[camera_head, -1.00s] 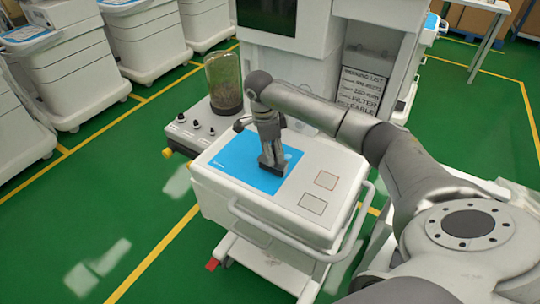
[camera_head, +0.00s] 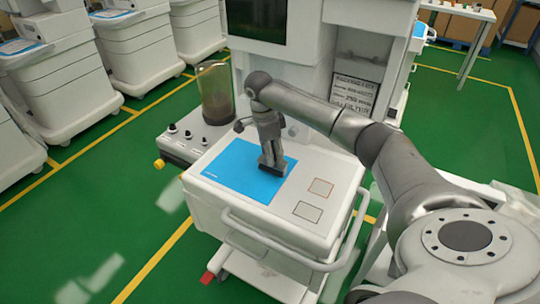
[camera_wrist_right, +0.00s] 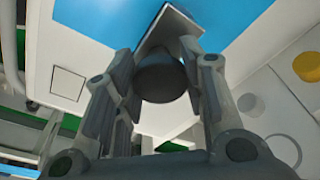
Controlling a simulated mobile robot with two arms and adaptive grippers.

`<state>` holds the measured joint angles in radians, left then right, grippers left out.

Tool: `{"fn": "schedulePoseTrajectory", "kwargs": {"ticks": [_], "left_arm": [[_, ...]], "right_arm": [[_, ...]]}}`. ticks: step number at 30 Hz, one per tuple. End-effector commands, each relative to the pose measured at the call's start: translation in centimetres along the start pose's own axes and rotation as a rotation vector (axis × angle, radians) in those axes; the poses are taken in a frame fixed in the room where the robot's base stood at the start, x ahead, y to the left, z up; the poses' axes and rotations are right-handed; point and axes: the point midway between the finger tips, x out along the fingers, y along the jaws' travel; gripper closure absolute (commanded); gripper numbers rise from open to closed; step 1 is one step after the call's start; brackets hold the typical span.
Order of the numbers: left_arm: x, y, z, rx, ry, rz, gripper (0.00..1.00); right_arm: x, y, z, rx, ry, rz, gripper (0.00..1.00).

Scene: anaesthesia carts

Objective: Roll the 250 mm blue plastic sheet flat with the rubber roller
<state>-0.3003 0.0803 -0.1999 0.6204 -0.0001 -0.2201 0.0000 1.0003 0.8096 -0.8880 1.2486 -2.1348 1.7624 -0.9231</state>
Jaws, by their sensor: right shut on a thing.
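The blue plastic sheet (camera_head: 228,168) lies on the white cart top (camera_head: 262,212), with a small white print near its left corner. It looks flat where it shows. My right gripper (camera_head: 270,152) points down over the right part of the sheet, shut on the rubber roller (camera_head: 271,170). The roller's dark end is at the sheet's surface; exact contact is hard to tell. In the right wrist view, the dark round handle of the roller (camera_wrist_right: 161,78) sits between the fingers, with the blue sheet (camera_wrist_right: 110,18) beyond. My left gripper is out of view.
Two outlined squares (camera_head: 320,187) mark the cart top right of the sheet. A clear cylinder (camera_head: 215,92) and knobs stand behind left. A tall white machine (camera_head: 310,60) stands behind. A rail (camera_head: 280,250) runs along the cart's front.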

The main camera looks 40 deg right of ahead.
Motion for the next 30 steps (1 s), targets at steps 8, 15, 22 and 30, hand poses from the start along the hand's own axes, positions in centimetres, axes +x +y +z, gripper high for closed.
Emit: {"fn": "schedulePoseTrajectory", "kwargs": {"ticks": [8,15,22,30], "left_arm": [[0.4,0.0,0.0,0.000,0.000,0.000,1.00],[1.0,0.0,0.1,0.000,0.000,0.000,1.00],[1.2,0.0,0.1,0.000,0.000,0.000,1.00],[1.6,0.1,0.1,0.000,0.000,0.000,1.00]], "right_arm": [[0.2,-0.6,-0.6,0.001,0.000,0.000,0.81],[0.3,-1.5,-1.4,0.002,0.000,-0.001,0.81],[0.4,-2.0,-2.0,0.001,0.000,0.000,0.81],[0.5,-2.8,-2.8,0.003,0.000,0.000,0.81]]}}
